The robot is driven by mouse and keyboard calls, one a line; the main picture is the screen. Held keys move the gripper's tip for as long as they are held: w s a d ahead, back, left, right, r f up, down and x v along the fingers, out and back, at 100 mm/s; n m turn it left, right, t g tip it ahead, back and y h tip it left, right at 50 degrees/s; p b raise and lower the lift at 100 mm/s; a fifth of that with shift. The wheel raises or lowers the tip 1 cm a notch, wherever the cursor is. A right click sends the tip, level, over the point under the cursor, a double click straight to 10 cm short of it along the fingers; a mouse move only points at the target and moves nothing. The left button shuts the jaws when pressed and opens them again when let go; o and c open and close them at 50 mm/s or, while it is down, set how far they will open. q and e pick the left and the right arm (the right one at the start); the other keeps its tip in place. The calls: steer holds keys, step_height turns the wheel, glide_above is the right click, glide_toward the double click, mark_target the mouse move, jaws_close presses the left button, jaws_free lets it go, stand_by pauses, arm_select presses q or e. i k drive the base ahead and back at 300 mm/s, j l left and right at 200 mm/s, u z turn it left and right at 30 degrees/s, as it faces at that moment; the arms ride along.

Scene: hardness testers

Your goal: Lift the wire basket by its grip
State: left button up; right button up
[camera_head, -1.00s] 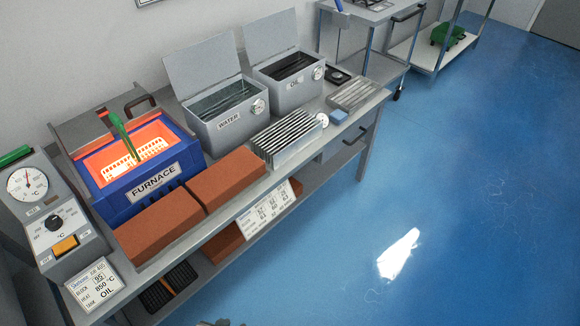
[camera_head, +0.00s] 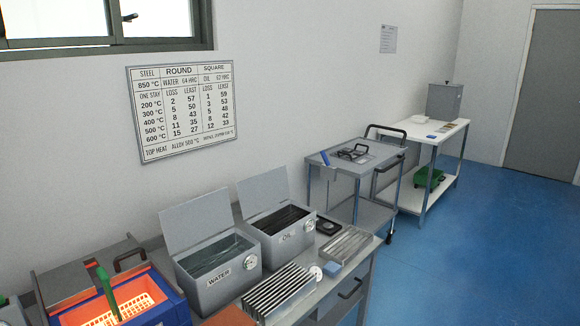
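The wire basket (camera_head: 121,307) sits inside the glowing orange chamber of the blue furnace (camera_head: 170,308) at the lower left. Its green grip (camera_head: 107,290) stands up out of the chamber, tilted a little. The bottom of the furnace is cut off by the picture edge. Neither of my grippers shows in the head view.
A water tank (camera_head: 217,276) and an oil tank (camera_head: 284,236), lids raised, stand right of the furnace on the bench. A slatted metal rack (camera_head: 280,292) is in front of them. A grey trolley (camera_head: 352,172) and a white table (camera_head: 437,133) stand farther back. Blue floor (camera_head: 480,250) at right is clear.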

mark_target(103, 274)
steer(key=j+u, duration=0.1)
steer(key=u, duration=0.3)
steer(key=j+u, duration=0.1)
steer(key=u, duration=0.25)
steer(key=j+u, duration=0.15)
steer(key=u, duration=0.25)
steer(key=i+l+u, duration=0.35)
steer(key=l, duration=0.35)
steer(key=i+l+u, duration=0.15)
steer(key=i+l, duration=0.15)
steer(key=l, duration=0.1)
